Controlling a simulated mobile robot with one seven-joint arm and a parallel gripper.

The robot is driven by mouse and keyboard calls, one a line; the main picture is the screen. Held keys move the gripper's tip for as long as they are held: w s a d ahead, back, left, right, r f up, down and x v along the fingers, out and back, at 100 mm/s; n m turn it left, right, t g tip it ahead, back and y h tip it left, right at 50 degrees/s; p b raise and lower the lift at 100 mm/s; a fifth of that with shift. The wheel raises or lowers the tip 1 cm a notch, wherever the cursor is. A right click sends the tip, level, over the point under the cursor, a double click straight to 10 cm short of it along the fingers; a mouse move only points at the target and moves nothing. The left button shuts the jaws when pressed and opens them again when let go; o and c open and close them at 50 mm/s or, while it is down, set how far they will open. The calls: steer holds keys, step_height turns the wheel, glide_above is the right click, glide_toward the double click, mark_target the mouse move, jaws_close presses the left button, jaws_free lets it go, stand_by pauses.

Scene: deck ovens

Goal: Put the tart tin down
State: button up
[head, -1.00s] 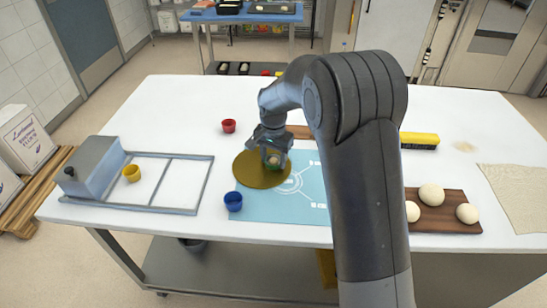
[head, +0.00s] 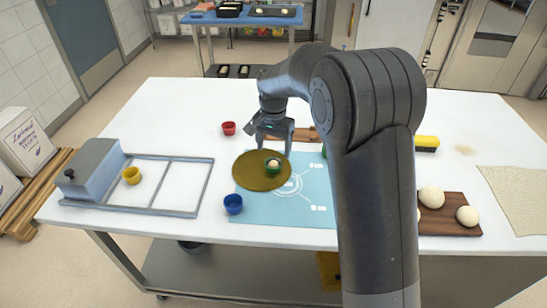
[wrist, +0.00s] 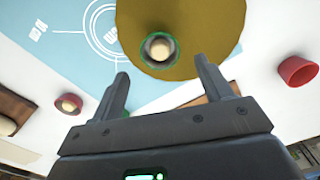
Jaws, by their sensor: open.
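The green tart tin (head: 272,169) holds a pale ball and rests upright on the round gold board (head: 248,181), near the board's far right part. It also shows in the wrist view (wrist: 146,60), on the gold board (wrist: 215,30) just beyond the fingertips. My gripper (head: 275,149) is open and empty, above and slightly behind the tin. In the wrist view my gripper (wrist: 161,68) has its two fingers spread wide, with nothing between them and apart from the tin.
A blue mat (head: 290,212) lies under the board's right side. A blue cup (head: 233,204), a red cup (head: 228,128) and a grey frame (head: 178,210) with a yellow cup (head: 132,176) stand nearby. A wooden board (head: 462,226) with dough balls is at right.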

steer(key=s+d+r+n+t, duration=0.1)
steer(key=s+d+r, duration=0.3)
steer(key=r, duration=0.3)
steer(key=s+d+r+t, duration=0.1)
steer(key=s+d+r, duration=0.25)
steer(key=r, duration=0.25)
steer(key=s+d+n+t, duration=0.1)
steer(key=s+d, duration=0.5)
steer(key=s, duration=0.6)
steer(key=s+d+n+t, duration=0.2)
steer(key=s+d, duration=0.4)
steer(key=s, duration=0.6)
steer(key=shift+d+r+t, duration=0.3)
steer(key=shift+d+r, duration=0.05)
